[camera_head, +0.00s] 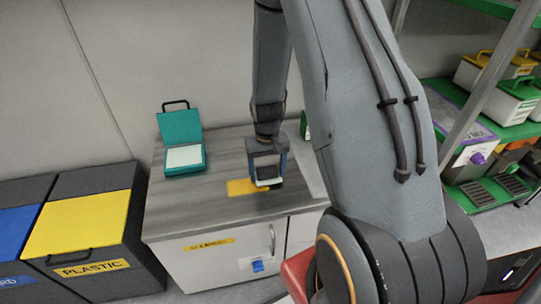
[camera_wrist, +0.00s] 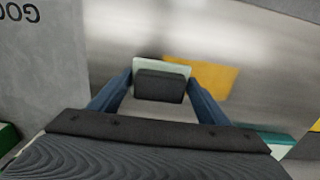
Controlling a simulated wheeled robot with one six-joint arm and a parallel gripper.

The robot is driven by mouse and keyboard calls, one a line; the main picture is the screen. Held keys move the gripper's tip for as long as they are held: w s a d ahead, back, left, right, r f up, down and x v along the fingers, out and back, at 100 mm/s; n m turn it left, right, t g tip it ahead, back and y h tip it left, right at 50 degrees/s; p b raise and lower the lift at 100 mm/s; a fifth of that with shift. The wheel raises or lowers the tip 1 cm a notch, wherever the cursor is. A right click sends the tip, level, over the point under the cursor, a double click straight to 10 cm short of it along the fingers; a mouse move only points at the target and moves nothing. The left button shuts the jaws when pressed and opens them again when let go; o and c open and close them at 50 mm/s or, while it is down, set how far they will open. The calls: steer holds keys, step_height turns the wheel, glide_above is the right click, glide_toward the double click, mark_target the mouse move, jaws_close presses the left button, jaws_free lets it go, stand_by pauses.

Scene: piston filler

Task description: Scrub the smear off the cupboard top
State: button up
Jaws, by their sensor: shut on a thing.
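The cupboard (camera_head: 215,265) is white with a dark wood-grain top (camera_head: 190,215). A yellow-orange smear (camera_head: 236,188) lies on the top, and it also shows in the wrist view (camera_wrist: 218,78). My gripper (camera_head: 268,183) is low over the top at the smear's right end. In the wrist view my gripper (camera_wrist: 158,88) is shut on a dark block with a pale pad, a scrubber (camera_wrist: 160,68). The scrubber overlaps the left part of the smear in that view. Whether the pad touches the top I cannot tell. Part of the smear is hidden behind it.
An open teal box (camera_head: 184,157) with a pale inside stands on the top at the back left. Yellow and blue bins (camera_head: 80,222) stand left of the cupboard. Green shelves (camera_head: 505,130) with boxes are at the right. The top's front left is clear.

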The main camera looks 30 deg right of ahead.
step_height(320, 180, up, 2)
steer(key=shift+s+d, duration=0.1)
steer(key=shift+s, duration=0.05)
step_height(320, 180, up, 2)
steer(key=shift+d+r+p, duration=0.1)
steer(key=shift+p, duration=1.05)
steer(key=shift+r+p, duration=1)
steer(key=shift+r, duration=0.35)
